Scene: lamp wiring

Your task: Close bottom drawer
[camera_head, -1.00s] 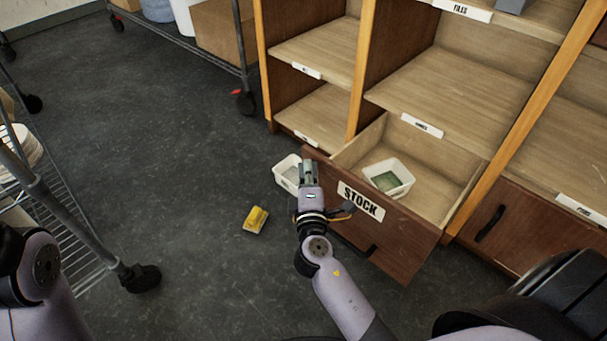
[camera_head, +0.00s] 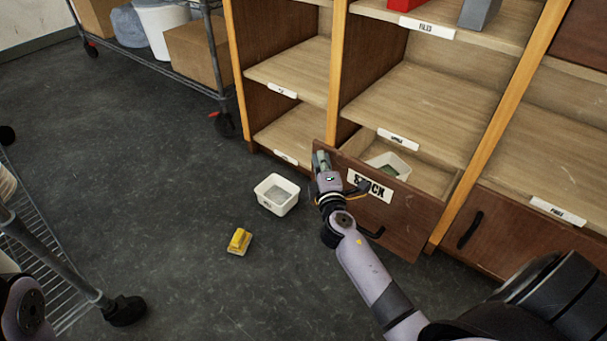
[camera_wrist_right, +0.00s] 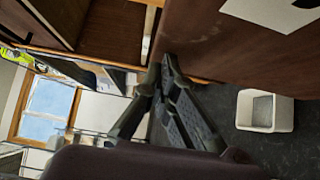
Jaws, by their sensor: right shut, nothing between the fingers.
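The bottom drawer (camera_head: 402,222) has a dark brown front with a white STOCK label (camera_head: 368,186) and a black handle below it. It stands partly out of the shelf unit, with a white bin (camera_head: 388,166) inside. My right gripper (camera_head: 321,160) is shut and empty at the left end of the drawer front. In the right wrist view, the gripper (camera_wrist_right: 168,75) is close to the brown drawer front (camera_wrist_right: 230,50); whether it touches cannot be told. My left gripper is out of view; only part of my left arm shows at the lower left edge.
A white bin (camera_head: 277,194) sits on the floor left of the drawer, also seen in the right wrist view (camera_wrist_right: 265,111). A yellow object (camera_head: 239,241) lies on the floor nearby. Wire racks (camera_head: 60,265) stand at left and back left. Open dark floor lies between.

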